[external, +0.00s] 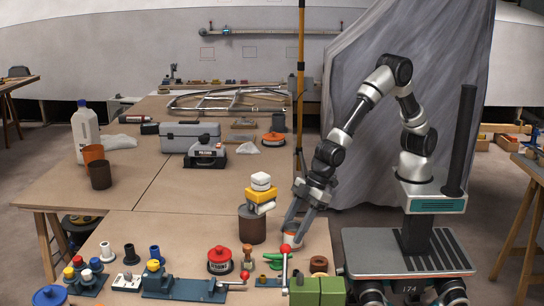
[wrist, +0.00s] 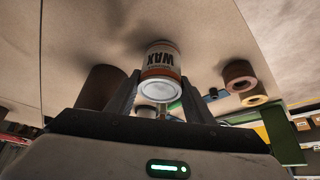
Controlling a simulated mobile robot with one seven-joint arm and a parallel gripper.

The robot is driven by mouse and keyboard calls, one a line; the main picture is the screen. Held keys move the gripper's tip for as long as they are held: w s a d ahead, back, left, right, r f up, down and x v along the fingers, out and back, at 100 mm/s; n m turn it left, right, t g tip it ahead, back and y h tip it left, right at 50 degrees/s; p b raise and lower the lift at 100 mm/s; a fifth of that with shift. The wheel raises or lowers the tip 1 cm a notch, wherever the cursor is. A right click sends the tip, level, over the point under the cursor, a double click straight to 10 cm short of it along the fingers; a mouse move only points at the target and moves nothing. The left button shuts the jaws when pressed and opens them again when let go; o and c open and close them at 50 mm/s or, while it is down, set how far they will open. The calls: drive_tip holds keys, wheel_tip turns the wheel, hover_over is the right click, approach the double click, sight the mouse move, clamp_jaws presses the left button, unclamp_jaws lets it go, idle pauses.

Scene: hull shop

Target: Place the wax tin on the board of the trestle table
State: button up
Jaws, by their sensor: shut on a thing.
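The wax tin (wrist: 160,66) is white with an orange-red band and dark lettering, and its pale round end faces the wrist camera. My gripper (wrist: 160,92) is shut on it, one finger on each side. In the external view my gripper (external: 291,236) points down over the front part of the trestle table's board (external: 190,230), right of a brown can. The tin is small and mostly hidden between the fingers there. I cannot tell whether it touches the board.
Bare board lies left of the can. A grey curtain (external: 400,70) hangs behind my arm.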

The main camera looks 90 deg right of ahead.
drive_tip(key=shift+r, duration=0.15)
drive_tip(key=o, duration=1.3)
drive_tip(key=shift+f, duration=0.2)
drive_tip(key=shift+s+r, duration=0.1)
drive_tip(key=shift+r, duration=0.3)
drive_tip(key=p+v, duration=0.2)
drive_tip(key=v, duration=0.9)
drive_tip(key=shift+s+d+r, duration=0.1)
drive_tip(key=shift+d+r, duration=0.05)
drive_tip(key=shift+r, duration=0.05)
